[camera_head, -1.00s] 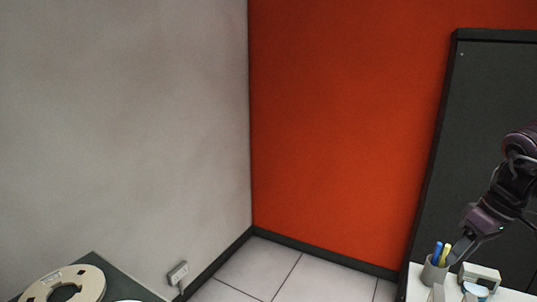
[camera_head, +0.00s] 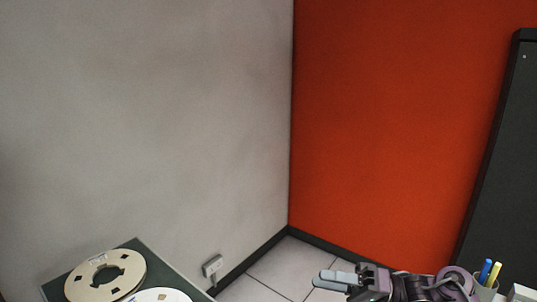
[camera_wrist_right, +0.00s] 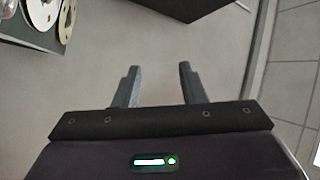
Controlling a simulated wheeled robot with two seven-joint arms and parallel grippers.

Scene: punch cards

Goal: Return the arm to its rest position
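My right gripper (camera_head: 335,280) shows at the bottom of the head view, with its grey fingers pointing left and the purple arm folded behind it to the right. In the right wrist view my right gripper (camera_wrist_right: 160,67) has its two fingers apart, with nothing between them. My left gripper is in neither view.
A beige reel (camera_head: 82,280) and part of a white one (camera_head: 158,296) lie on a dark green surface (camera_head: 137,247) at lower left. A pen cup (camera_head: 484,291) stands at lower right, close to my arm. A wall socket (camera_head: 212,265) and tiled floor (camera_head: 285,265) lie between. A dark panel (camera_head: 508,150) stands at right.

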